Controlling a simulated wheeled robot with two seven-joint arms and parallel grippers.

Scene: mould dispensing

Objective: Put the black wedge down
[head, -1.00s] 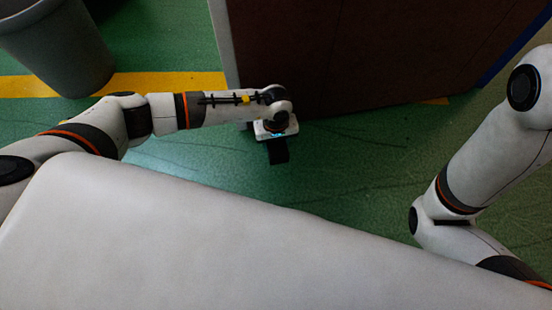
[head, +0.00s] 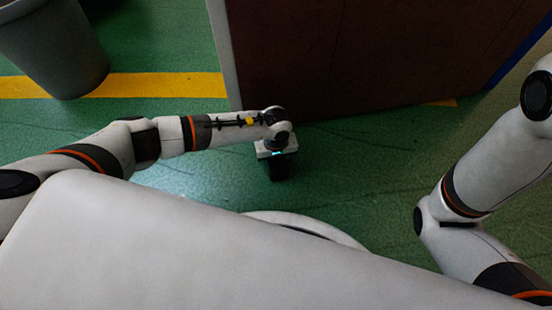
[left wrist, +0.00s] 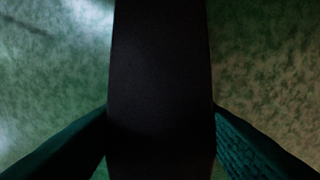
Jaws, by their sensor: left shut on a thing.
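My left gripper (head: 277,163) points down over the green floor, in front of the brown panel. In the left wrist view it is shut on the black wedge (left wrist: 160,75), with a dark finger pressed on either side. The wedge is a long, plain dark block that runs up the middle of that view. In the head view, a small dark shape below my left wrist is all that shows there, and I cannot tell wedge from fingers. Only green floor lies around it, and its height above the floor is unclear. My right arm shows at the right, its gripper out of frame.
A large brown panel (head: 350,55) with a pale left edge stands just beyond my left gripper. A grey bin (head: 55,45) stands at the top left near a yellow floor stripe (head: 160,85). The green floor (head: 350,180) right of my gripper is clear.

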